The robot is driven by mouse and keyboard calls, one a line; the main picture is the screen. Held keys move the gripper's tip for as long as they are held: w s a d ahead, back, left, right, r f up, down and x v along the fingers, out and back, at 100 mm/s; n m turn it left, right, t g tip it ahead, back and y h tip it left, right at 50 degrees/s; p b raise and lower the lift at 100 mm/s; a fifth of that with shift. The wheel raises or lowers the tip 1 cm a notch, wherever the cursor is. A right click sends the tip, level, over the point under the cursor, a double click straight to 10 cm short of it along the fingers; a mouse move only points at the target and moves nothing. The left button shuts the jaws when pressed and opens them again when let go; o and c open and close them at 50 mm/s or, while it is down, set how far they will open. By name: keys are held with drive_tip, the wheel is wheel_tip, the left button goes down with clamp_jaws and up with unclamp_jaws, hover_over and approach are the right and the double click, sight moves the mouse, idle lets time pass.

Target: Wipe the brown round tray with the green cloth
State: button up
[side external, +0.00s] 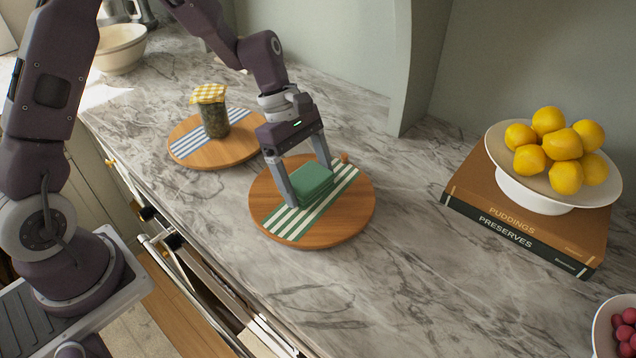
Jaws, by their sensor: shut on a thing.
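The brown round tray (345,218) lies on the marble counter near the middle of the side external view. A green and white striped band (288,224) runs across it. The green cloth (311,181) is a folded block on or just above the tray, over the striped band. My gripper (310,191) points down over the tray and is shut on the green cloth, one finger on each side of it. Whether the cloth presses on the tray is hard to tell.
A second round board (190,160) with blue stripes holds a jar (213,112) at the back left. Books (520,235) carry a white stand (528,190) of lemons (561,144) on the right. A bowl of red fruit (606,325) is at the lower right. A wall panel edge (402,70) stands behind.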

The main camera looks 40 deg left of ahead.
drive_tip(key=shift+a, duration=2.7)
drive_tip(key=shift+a+r, duration=0.15)
wheel_tip(320, 180, up, 8)
